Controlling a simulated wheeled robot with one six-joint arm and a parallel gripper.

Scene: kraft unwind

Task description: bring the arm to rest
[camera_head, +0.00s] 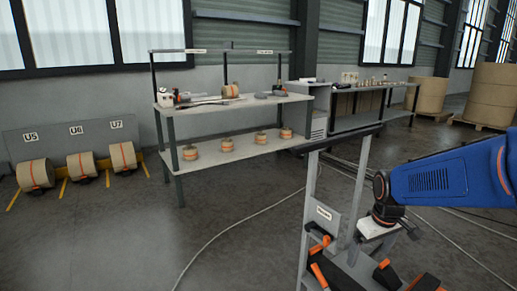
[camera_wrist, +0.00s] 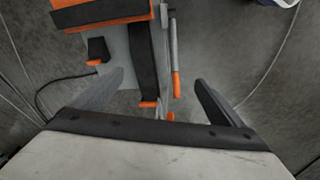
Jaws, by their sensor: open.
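My gripper (camera_wrist: 160,78) is open in the wrist view, its two grey fingers spread apart with nothing held between them. Beyond and below the fingers is a grey cart with black and orange tools on it. In the head view my blue arm (camera_head: 445,180) reaches in from the right edge, and its wrist (camera_head: 385,205) points down over the cart (camera_head: 342,220). The finger tips cannot be made out clearly in the head view.
A grey workbench (camera_head: 225,105) with tools and several small rolls stands at the back. Three large kraft rolls, one of them (camera_head: 36,174) under U5, lie at the left. A dark bench (camera_head: 375,87) and big rolls (camera_head: 488,95) are at the back right. A cable crosses the open floor (camera_head: 130,240).

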